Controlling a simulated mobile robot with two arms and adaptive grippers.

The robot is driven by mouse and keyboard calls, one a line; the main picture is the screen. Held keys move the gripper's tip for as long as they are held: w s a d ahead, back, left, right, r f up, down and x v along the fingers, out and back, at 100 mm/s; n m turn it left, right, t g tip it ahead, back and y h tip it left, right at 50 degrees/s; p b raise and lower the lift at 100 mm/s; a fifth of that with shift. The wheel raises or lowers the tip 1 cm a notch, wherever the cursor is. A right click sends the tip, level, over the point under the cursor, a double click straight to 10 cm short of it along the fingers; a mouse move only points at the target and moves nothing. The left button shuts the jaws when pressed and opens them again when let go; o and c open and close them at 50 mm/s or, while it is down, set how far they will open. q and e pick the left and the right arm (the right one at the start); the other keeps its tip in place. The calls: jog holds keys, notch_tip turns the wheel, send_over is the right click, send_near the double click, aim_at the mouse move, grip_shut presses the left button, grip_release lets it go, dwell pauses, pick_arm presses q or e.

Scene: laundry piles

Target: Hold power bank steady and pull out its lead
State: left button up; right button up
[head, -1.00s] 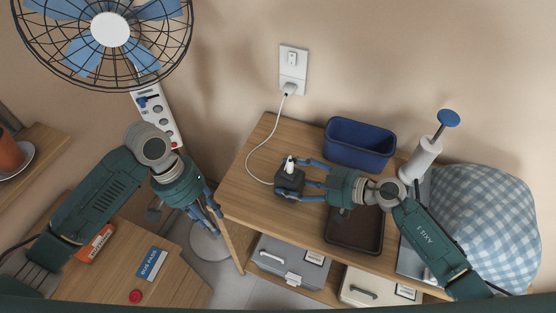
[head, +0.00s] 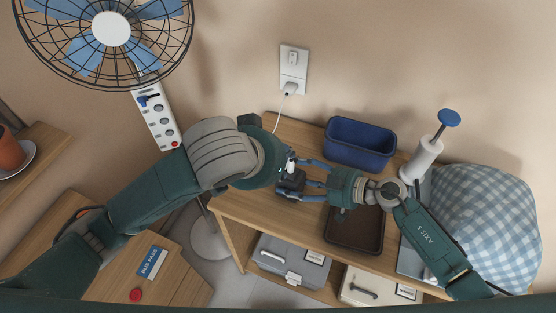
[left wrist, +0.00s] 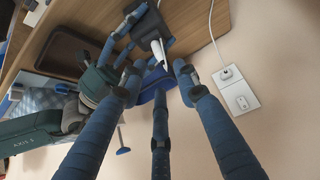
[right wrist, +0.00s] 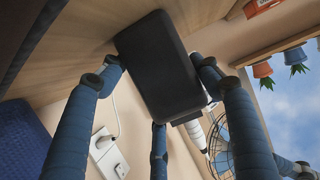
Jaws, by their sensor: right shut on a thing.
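The black power bank (head: 291,183) is over the brown table top, held by my right gripper (head: 308,178). In the right wrist view the dark power bank (right wrist: 160,65) sits between the fingers. The white plug of its lead (head: 290,163) stands out of the power bank; it also shows in the right wrist view (right wrist: 194,130). My left gripper (left wrist: 160,72) is beside the plug, its fingers spread around it, with clear gaps between them. In the head view the left hand hides part of the lead and its own fingertips.
The white lead runs up to a wall socket (head: 292,65). A blue bin (head: 360,142), a brown tray (head: 354,243) and a white pump bottle (head: 422,160) stand to the right. A fan (head: 110,30) and power strip (head: 158,122) are at the left.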

aim_at(290, 162)
pick_arm(q)
jog(key=shift+x, duration=4.45)
grip_shut()
jog(key=shift+r, duration=0.1)
notch_tip(290, 162, up, 7)
